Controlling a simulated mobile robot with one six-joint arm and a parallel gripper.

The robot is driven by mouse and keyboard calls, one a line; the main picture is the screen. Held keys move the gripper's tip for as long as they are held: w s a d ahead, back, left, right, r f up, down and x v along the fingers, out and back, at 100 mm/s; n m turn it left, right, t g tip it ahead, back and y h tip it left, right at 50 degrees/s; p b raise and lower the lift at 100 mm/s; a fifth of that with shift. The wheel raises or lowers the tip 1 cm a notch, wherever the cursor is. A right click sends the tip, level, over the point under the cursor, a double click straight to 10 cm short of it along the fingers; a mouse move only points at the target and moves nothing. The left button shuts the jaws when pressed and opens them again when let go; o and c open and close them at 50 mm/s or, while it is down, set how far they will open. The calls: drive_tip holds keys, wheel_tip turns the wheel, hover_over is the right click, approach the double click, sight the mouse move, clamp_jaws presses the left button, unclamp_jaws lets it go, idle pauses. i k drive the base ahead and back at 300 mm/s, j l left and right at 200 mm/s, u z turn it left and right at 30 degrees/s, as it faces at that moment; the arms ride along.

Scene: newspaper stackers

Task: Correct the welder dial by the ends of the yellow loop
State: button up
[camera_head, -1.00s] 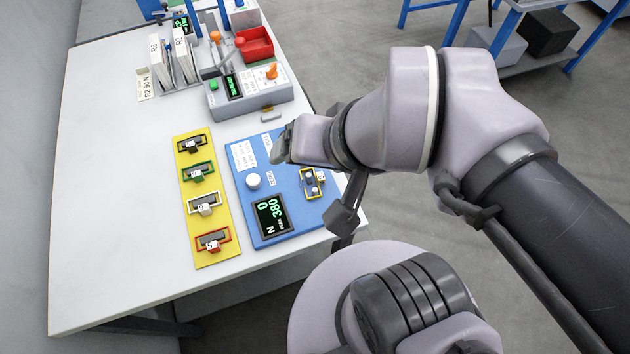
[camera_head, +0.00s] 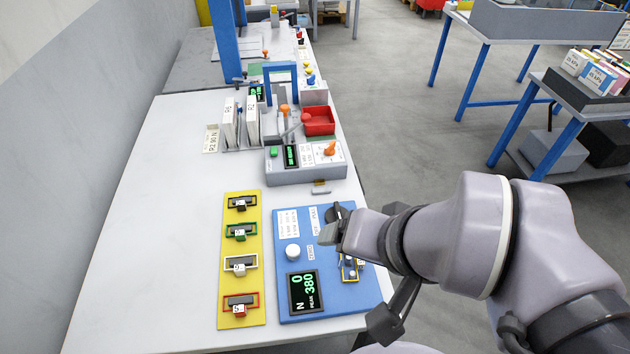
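The welder (camera_head: 300,172) is a grey box on the table with a green button, a dark display with green digits and an orange dial (camera_head: 329,149). A yellow loop (camera_head: 352,268) sits on the blue tester plate (camera_head: 330,297), partly hidden by my arm. Whether its ends are joined or parted is too small to tell. The tester display (camera_head: 305,291) reads 0 N and peak 380. My gripper (camera_head: 330,228) is above the upper part of the blue plate, apart from the dial. Its fingers are seen edge-on, so their opening does not show.
A yellow board (camera_head: 240,312) left of the tester holds black, green, white and red loops. The table's left side is clear.

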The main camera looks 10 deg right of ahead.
sight(329, 151)
drive_tip(key=l+u, duration=0.15)
drive_tip(key=l, duration=0.4)
drive_tip(key=i+l+u, duration=0.1)
drive_tip(key=l, duration=0.3)
drive_tip(key=i+l+u, duration=0.15)
drive_tip(key=l, duration=0.25)
